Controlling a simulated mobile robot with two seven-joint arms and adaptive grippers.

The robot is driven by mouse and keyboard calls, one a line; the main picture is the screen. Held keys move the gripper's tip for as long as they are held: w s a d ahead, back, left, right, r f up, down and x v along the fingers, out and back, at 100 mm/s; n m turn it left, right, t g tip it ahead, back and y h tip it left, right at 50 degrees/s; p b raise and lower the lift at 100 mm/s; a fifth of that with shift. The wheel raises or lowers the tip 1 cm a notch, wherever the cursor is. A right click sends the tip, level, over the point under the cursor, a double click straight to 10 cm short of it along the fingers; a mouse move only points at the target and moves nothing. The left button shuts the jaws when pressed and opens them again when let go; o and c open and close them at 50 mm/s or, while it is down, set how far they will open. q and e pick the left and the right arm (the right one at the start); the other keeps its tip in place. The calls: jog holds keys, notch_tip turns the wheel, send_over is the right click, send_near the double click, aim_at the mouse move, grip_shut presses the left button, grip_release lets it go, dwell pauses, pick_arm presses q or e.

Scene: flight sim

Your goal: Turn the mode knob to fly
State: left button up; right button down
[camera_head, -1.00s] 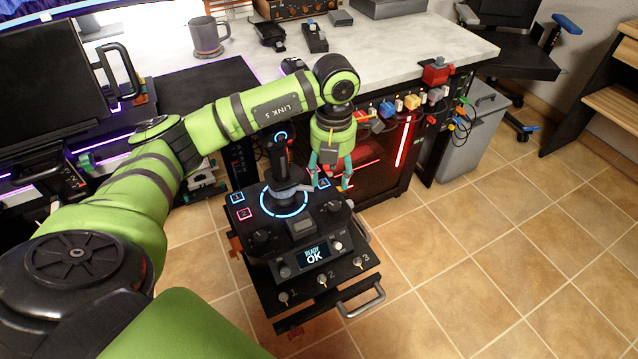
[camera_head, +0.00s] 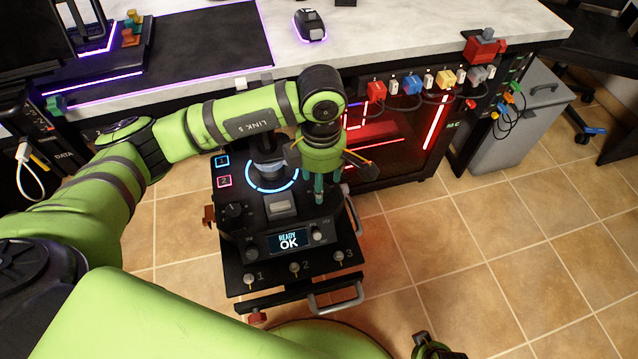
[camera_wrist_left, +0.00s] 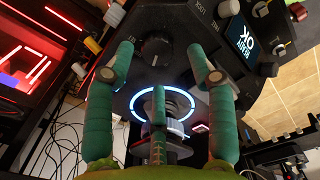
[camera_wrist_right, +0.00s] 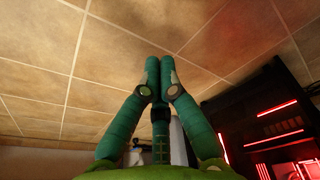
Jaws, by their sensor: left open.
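The black control console (camera_head: 232,283) stands below the desk, with a glowing blue ring and a screen (camera_head: 289,241) reading "READY OK". A dark round knob (camera_head: 233,209) sits on its left side. Another black knob with a pale pointer mark (camera_wrist_left: 155,48) shows in the left wrist view, beyond and between my fingertips; I cannot read a mode label or "fly". My left gripper (camera_head: 328,187) hangs over the console's right side, fingers down, covering that area in the head view. Its fingers (camera_wrist_left: 168,62) are spread and empty. My right gripper (camera_wrist_right: 160,62) has its fingertips together, holding nothing, above tiled floor.
The console's front has several small toggles (camera_head: 295,268) and a metal handle (camera_head: 335,297). A side handle (camera_head: 353,216) stands at its right. The desk (camera_head: 400,38) and a red-lit cabinet (camera_head: 395,150) lie behind. Tiled floor at the right is open.

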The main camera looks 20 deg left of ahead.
pick_arm(q)
jog(key=shift+f, duration=1.35)
pick_arm(e)
jog(key=shift+w+r, duration=0.35)
jog(key=shift+r, duration=0.1)
pick_arm(q)
jog(key=c, duration=1.1)
grip_shut()
pick_arm(e)
jog(key=shift+f, duration=0.1)
pick_arm(q)
jog(key=shift+f+b, duration=0.1)
jog(key=shift+b, duration=0.2)
jog(key=shift+w+m, duration=0.1)
jog(key=shift+m, duration=0.2)
jog(key=shift+a+b, duration=0.1)
jog(key=shift+b, duration=0.3)
pick_arm(e)
jog(key=shift+w+r, duration=0.35)
jog(key=shift+r, duration=0.3)
jog(key=shift+w+r, duration=0.3)
jog(key=shift+r, duration=0.3)
